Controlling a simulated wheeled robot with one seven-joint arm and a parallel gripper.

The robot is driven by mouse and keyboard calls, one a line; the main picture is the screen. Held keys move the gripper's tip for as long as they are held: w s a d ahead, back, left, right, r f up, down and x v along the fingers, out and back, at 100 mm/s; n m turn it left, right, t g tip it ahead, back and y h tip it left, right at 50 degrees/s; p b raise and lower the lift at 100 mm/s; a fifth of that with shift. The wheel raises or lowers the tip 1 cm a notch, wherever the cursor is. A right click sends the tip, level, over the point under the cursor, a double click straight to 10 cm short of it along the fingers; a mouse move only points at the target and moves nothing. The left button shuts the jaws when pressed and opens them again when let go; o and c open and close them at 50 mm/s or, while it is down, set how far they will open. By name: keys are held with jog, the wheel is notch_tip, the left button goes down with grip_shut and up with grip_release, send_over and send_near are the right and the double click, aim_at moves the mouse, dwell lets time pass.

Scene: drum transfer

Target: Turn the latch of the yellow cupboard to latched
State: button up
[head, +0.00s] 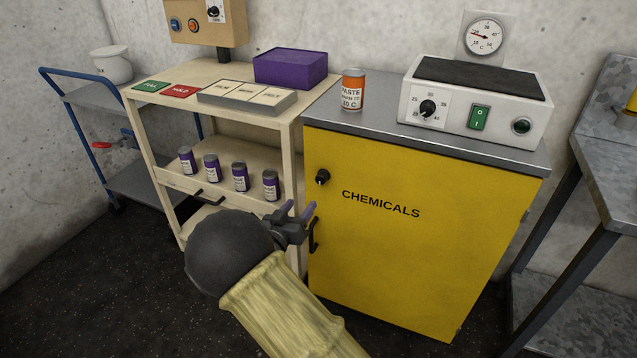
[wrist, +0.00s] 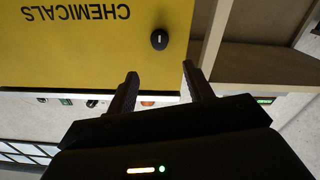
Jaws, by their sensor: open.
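The yellow cupboard (head: 400,260) stands at centre right, its door marked CHEMICALS and closed as far as I can see. Its latch is a small black knob (head: 322,177) at the upper left of the door, with a pale mark on it. In the wrist view the picture is upside down, and the latch knob (wrist: 159,39) shows beyond the fingertips with an upright pale line.
A cream shelf cart (head: 160,150) with several small cans stands close on the left. On the cupboard's grey top are an orange and white paste can (head: 353,90) and a white hotplate device (head: 440,105). A metal table (head: 605,160) stands at right.

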aim_at(320, 180)
jog(key=b+x, duration=0.1)
jog(key=x, duration=1.1)
jog(key=shift+w+d+b, duration=0.15)
jog(key=shift+w+b, duration=0.15)
jog(key=shift+b, duration=0.1)
jog(key=c, duration=1)
